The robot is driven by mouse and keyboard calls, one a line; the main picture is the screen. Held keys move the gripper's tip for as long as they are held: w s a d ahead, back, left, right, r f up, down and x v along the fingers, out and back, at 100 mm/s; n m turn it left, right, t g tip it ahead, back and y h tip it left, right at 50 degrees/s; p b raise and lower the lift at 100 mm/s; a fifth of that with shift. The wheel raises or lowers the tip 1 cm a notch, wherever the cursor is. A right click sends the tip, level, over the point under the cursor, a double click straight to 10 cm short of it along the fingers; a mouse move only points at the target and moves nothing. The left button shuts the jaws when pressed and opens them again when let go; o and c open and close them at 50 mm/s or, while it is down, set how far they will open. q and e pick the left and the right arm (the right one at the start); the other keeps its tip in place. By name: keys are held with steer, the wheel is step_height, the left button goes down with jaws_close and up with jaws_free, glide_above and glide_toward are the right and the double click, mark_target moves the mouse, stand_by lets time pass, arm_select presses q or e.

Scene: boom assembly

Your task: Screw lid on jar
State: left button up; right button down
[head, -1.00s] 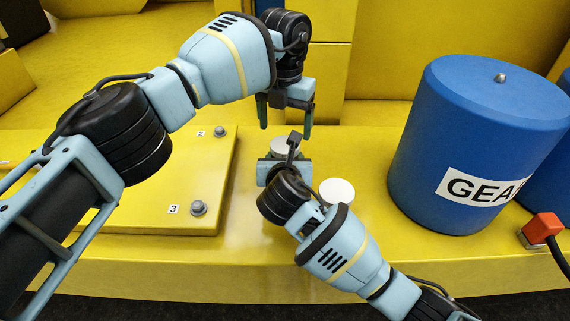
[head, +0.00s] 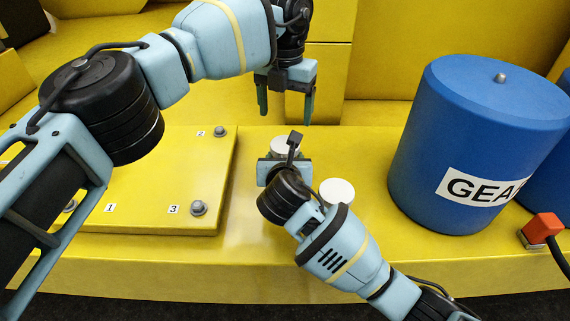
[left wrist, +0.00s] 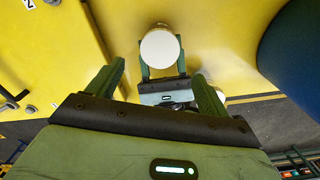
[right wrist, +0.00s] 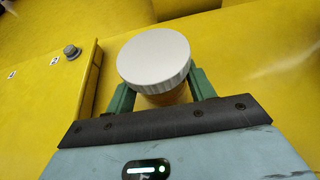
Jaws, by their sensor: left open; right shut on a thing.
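A jar (right wrist: 165,97) with amber-looking sides stands between the fingers of my right gripper (right wrist: 160,86), which is shut on it. A round white lid (right wrist: 154,58) with a ribbed edge sits on top of the jar; I cannot tell how tightly. The lid also shows in the head view (head: 285,145) and in the left wrist view (left wrist: 160,49). My left gripper (head: 286,112) is open and empty, pointing down above the lid and apart from it. A second white round top (head: 337,191) is right of my right gripper, partly hidden in the left wrist view.
A raised yellow plate (head: 140,190) with numbered bolts lies to the left. The yellow bench (head: 265,250) is clear in front.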

mark_target(285, 138)
arm_select(q)
steer(key=shift+f, duration=0.1)
steer(key=shift+f, duration=3.95)
steer(key=c, duration=1)
steer(key=o, duration=1.1)
steer(key=shift+c, duration=0.2)
steer(key=shift+r, duration=0.1)
steer(key=shift+r, duration=2.2)
steer(key=o, duration=0.4)
